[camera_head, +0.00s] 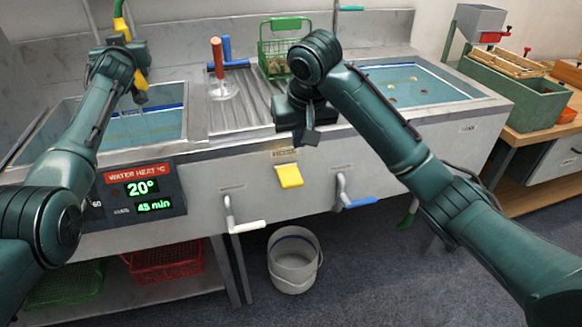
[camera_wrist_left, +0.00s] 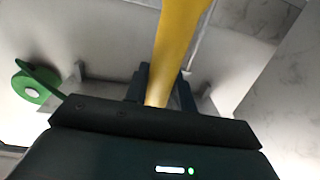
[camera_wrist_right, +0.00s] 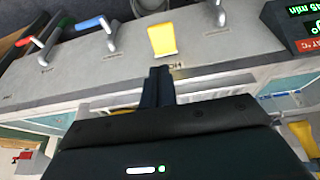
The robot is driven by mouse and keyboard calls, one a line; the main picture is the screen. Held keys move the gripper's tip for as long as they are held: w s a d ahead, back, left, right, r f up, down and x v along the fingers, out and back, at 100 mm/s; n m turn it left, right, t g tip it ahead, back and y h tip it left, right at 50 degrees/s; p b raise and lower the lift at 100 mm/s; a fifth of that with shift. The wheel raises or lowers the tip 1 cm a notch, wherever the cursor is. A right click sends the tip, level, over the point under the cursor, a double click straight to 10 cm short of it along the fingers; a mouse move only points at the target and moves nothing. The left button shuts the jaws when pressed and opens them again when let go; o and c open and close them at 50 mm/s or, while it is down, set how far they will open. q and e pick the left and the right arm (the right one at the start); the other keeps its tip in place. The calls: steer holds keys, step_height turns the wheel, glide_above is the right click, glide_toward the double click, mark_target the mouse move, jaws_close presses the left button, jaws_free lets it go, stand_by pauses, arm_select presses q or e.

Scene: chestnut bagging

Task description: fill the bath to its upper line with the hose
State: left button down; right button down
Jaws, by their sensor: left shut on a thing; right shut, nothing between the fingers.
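The left bath (camera_head: 110,158) has pale water inside and a dark blue line high on its back wall. My left gripper (camera_head: 122,68) is shut on the yellow hose (camera_head: 141,80) and holds it over this bath; the hose (camera_wrist_left: 178,40) also runs up from the fingers in the left wrist view. My right gripper (camera_head: 308,138) is shut and empty before the sink front, above and right of a yellow lever (camera_head: 289,176). The lever (camera_wrist_right: 162,40) lies beyond the fingertips in the right wrist view.
A display (camera_head: 140,190) reads 20° and 45 min. White-handled (camera_head: 243,226) and blue-handled (camera_head: 358,203) levers stick out below. A red-handled tool (camera_head: 217,60) and a green basket (camera_head: 285,35) stand on the drainboard. The right bath (camera_head: 430,95) holds water. A bucket (camera_head: 293,262) stands below.

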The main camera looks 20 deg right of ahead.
steer(key=shift+w+r+g, duration=0.25)
steer(key=shift+r, duration=0.25)
steer(key=shift+w+r+g, duration=0.25)
steer(key=shift+r, duration=0.25)
glide_toward(293, 179)
steer(key=x, duration=0.5)
steer(key=shift+w, duration=0.3)
steer(key=shift+f, duration=0.75)
